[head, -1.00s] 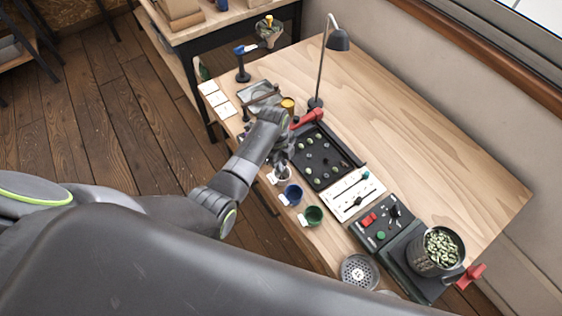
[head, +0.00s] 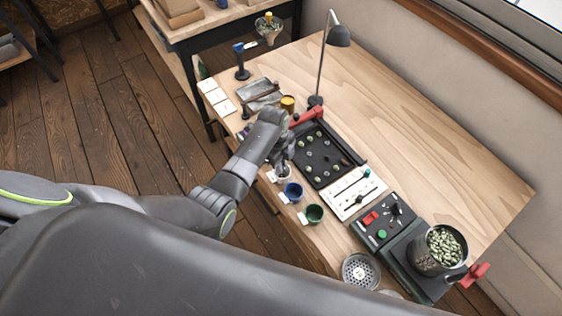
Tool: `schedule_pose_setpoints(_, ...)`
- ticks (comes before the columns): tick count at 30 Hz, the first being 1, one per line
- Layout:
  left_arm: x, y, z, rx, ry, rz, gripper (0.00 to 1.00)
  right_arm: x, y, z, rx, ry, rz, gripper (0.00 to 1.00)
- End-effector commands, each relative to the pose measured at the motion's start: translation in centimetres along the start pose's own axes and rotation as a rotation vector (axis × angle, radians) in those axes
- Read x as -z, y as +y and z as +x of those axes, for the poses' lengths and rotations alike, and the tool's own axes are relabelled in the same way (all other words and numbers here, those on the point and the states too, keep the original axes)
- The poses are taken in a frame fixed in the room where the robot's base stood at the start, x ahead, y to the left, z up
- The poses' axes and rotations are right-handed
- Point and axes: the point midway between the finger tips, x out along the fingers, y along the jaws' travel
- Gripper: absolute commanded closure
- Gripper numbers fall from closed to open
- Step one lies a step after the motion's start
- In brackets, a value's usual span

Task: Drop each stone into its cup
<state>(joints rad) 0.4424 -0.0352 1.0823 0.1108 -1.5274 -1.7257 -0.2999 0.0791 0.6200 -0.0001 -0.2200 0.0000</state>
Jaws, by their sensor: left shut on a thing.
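My left gripper (head: 284,163) is shut, with its fingertips pointing down at the white cup (head: 285,174) at the table's near edge. The thing between its fingers is too small and hidden to make out; it is likely a stone. A black tray (head: 343,183) behind the cups holds several small pale green and dark pieces. I cannot tell beans from stones there. My right gripper is not in view.
A white slider panel (head: 345,203) and a black control box (head: 375,235) with a red switch lie right of the tray. A metal pot of green beans (head: 437,250) stands farther right. A lamp (head: 339,37) rises behind the tray. The table's back right is clear.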

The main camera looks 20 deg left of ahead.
Motion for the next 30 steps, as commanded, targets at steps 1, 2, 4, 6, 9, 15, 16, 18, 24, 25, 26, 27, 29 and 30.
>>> schedule_pose_setpoints(1,0.0,0.0,0.0,0.000,0.000,0.000,1.00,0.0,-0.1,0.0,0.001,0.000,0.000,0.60)
schedule_pose_setpoints(2,0.0,0.0,0.0,0.000,0.000,0.000,1.00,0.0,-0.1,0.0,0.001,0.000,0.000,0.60)
schedule_pose_setpoints(4,0.0,0.0,0.0,0.000,0.000,0.000,0.80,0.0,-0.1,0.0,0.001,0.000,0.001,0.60)
schedule_pose_setpoints(6,0.0,0.0,0.0,0.000,0.000,0.000,0.71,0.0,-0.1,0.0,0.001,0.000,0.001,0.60)
schedule_pose_setpoints(9,0.0,0.0,0.0,0.000,0.000,0.000,0.60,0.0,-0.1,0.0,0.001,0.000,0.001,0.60)
schedule_pose_setpoints(15,0.0,0.0,0.0,0.000,0.000,0.000,0.60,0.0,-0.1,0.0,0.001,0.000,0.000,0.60)
schedule_pose_setpoints(16,0.0,0.0,0.0,0.000,0.000,0.000,0.60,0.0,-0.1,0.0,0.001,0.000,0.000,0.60)
schedule_pose_setpoints(18,0.0,0.0,-0.1,0.000,0.000,0.000,0.60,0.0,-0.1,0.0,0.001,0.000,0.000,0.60)
schedule_pose_setpoints(24,-0.1,-0.1,-2.0,0.003,-0.001,-0.001,0.60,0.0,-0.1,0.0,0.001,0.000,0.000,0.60)
schedule_pose_setpoints(25,-0.1,-0.1,-2.5,0.003,-0.001,-0.001,0.60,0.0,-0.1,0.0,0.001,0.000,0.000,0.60)
schedule_pose_setpoints(26,-0.1,-0.1,-3.0,0.004,-0.001,0.000,0.60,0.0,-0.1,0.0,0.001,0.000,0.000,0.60)
schedule_pose_setpoints(27,-0.1,-0.1,-3.8,0.004,-0.002,0.000,0.60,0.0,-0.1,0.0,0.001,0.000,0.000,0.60)
schedule_pose_setpoints(29,-0.1,-0.1,-5.0,0.005,-0.002,0.000,0.60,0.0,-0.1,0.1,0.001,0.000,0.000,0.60)
schedule_pose_setpoints(30,-0.1,-0.1,-5.8,0.005,-0.002,0.001,0.60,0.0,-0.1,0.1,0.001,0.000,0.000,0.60)
